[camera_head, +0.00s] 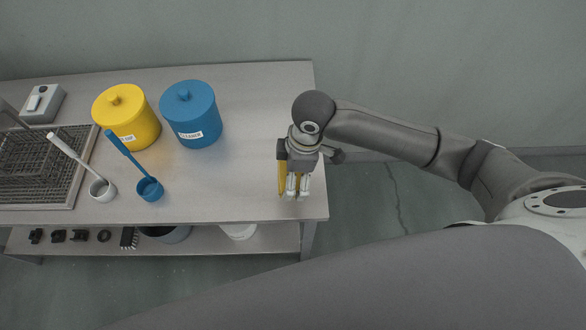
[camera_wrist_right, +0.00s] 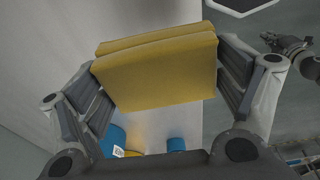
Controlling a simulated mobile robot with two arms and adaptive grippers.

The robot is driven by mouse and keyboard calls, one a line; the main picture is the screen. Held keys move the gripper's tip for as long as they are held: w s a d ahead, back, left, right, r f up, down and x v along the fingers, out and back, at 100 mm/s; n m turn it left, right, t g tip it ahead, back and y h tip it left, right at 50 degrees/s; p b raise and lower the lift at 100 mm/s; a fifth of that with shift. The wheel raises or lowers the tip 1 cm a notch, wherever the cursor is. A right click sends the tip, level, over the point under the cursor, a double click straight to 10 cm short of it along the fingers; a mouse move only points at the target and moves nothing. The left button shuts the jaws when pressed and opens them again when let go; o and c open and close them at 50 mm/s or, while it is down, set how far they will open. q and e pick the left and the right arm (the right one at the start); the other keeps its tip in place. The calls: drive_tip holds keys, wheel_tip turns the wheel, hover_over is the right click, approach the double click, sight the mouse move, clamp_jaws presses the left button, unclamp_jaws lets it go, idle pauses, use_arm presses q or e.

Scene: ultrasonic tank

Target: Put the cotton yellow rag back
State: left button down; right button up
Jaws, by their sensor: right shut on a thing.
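The yellow rag (camera_wrist_right: 160,68) is a folded, thick block held between both fingers of my right gripper (camera_wrist_right: 165,85) in the wrist view. In the head view, my right gripper (camera_head: 298,192) points down over the right end of the metal table (camera_head: 250,130), near its front corner. Only narrow strips of the rag (camera_head: 282,180) show there beside the fingers. I cannot tell whether the rag touches the table. What looks like my left gripper (camera_wrist_right: 290,45) shows small at the right of the wrist view, and its jaws are unclear.
A yellow lidded canister (camera_head: 127,118), a blue lidded canister (camera_head: 191,115), a white ladle (camera_head: 101,188) and a blue ladle (camera_head: 150,188) stand left of my gripper. A wire basket (camera_head: 50,165) is at far left. A lower shelf (camera_head: 200,243) holds small dark items.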

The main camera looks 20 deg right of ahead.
drive_tip(key=w+f, duration=0.2)
drive_tip(key=w+d+f, duration=0.1)
drive_tip(key=w+f, duration=0.1)
drive_tip(key=shift+w+f, duration=0.1)
drive_tip(key=shift+f, duration=0.3)
drive_tip(key=shift+w+d+f+p, duration=0.3)
drive_tip(key=shift+w+f, duration=0.2)
drive_tip(key=shift+f, duration=0.2)
wheel_tip(320, 180, down, 2)
drive_tip(key=shift+a+f+p, duration=0.1)
drive_tip(key=shift+p, duration=0.5)
use_arm(q)
drive_tip(key=shift+w+r, duration=0.25)
drive_tip(key=shift+r, duration=0.3)
drive_tip(key=shift+w+r, duration=0.2)
drive_tip(key=shift+r, duration=0.35)
use_arm(e)
drive_tip(key=shift+f, duration=0.45)
drive_tip(key=o, duration=0.7)
drive_tip(key=shift+f, duration=0.15)
use_arm(q)
drive_tip(key=shift+s, duration=0.1)
